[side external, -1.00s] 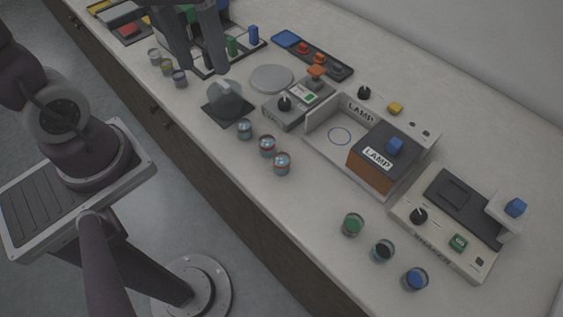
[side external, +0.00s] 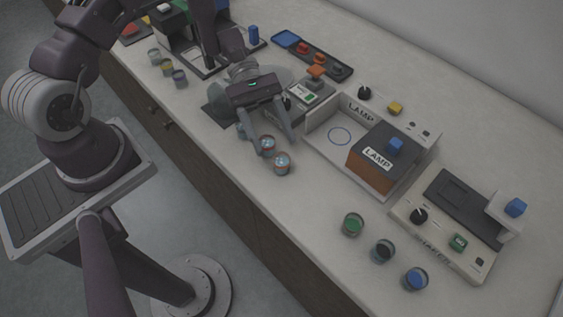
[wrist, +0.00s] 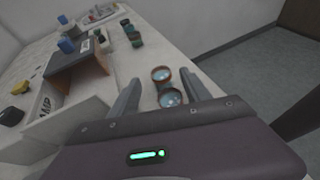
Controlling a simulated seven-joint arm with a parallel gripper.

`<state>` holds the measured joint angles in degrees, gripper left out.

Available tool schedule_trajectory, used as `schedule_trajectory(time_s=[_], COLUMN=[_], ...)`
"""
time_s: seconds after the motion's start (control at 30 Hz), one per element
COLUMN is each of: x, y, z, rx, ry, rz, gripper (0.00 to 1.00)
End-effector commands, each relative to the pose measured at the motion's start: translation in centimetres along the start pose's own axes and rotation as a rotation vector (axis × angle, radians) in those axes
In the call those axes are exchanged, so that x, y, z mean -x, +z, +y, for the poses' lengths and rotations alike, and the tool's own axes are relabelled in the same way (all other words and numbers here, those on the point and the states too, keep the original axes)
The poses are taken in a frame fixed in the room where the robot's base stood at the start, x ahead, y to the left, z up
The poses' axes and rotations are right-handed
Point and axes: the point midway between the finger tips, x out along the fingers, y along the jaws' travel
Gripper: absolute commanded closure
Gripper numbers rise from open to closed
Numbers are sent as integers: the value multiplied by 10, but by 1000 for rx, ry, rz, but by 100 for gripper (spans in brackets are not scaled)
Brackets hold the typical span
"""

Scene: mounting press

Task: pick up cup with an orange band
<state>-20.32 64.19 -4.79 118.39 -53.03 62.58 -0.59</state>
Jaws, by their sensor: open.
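In the side external view, two small clear cups with warm-coloured bands stand at the counter's front edge: a reddish-banded cup (side external: 267,145) and a cup whose band looks orange (side external: 282,163). In the wrist view they show as a nearer reddish cup (wrist: 171,99) and a farther cup with an orange-brown band (wrist: 161,74). The two band colours are hard to tell apart. My gripper (side external: 275,144) is open and points down over this row, its fingers at either side of the reddish cup. It also shows in the wrist view (wrist: 161,84). It holds nothing.
A walled tray (side external: 321,142) with a dark lamp box (side external: 381,160) stands just right of the gripper. Green (side external: 353,224), black (side external: 383,250) and blue (side external: 415,278) cups stand front right, before the shaker (side external: 440,225). Bare counter lies between the cup groups.

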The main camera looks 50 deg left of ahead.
Motion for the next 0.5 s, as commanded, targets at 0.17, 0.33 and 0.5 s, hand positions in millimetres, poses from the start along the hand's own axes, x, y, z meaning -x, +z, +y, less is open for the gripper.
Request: schedule_trajectory(time_s=[0.17, 0.33, 0.5], x=[-38, -52, -52], y=[1, 0, 0], z=[-2, -1, -1], rx=[1, -1, -1], ry=[-6, -4, -3], rz=[-3, 1, 1], gripper=[44, 44, 46])
